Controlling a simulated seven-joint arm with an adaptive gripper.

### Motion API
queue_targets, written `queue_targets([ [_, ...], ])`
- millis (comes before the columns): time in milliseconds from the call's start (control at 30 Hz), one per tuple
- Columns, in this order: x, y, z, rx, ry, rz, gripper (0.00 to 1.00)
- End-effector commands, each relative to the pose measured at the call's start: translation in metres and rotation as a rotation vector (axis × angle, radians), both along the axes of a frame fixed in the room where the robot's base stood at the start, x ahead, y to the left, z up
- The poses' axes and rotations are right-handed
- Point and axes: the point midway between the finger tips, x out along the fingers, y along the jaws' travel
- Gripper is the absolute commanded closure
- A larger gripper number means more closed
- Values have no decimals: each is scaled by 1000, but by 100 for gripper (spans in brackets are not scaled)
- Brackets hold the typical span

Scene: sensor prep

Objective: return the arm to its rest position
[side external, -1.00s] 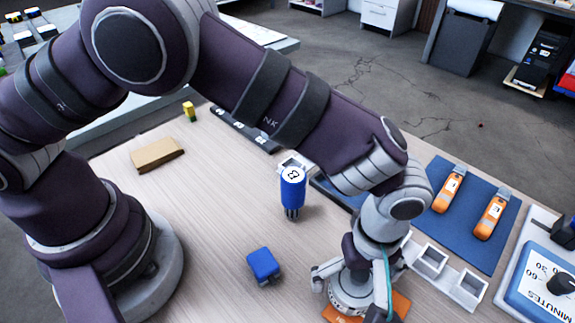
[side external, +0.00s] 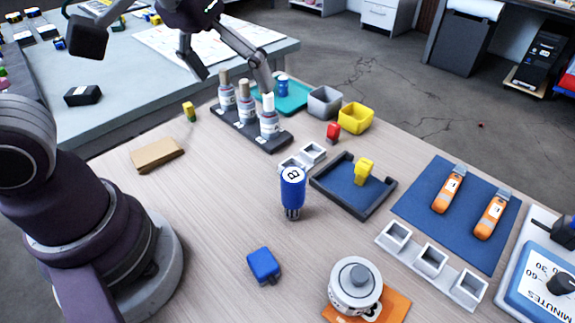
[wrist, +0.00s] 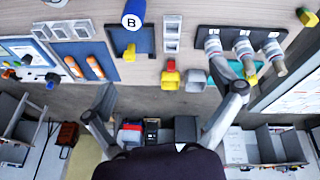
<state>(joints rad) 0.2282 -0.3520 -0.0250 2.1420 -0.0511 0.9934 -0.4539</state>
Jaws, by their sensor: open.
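My gripper (side external: 226,68) is raised at the top of the side view, with its two fingers spread wide and nothing between them. It appears behind or above the bottle rack; its exact height is hard to tell. In the wrist view my gripper (wrist: 165,108) also shows open and empty, with the floor and shelving between its fingers. My upper arm is mostly out of the side frame. A white pot with a grey lid (side external: 355,285) stands on an orange mat (side external: 393,308) at the front, clear of my gripper.
A blue cylinder (side external: 292,190) stands mid-table, with a blue block (side external: 263,265) in front. A dark rack (side external: 237,128) holds three bottles near the back edge. A dark-rimmed blue tray (side external: 335,192) holds a yellow piece. Bare wood lies between the cardboard piece (side external: 157,153) and the blue cylinder.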

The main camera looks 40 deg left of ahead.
Motion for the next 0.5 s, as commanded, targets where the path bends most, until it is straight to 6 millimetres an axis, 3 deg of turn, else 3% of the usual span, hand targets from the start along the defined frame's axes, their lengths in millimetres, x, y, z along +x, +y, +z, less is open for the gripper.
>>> queue_targets([
  [33,-12,17,0,32,-49,-44,8],
  [167,-34,40,-9,116,-119,-161,8],
  [500,-41,45,-14,154,-142,-215,8],
])
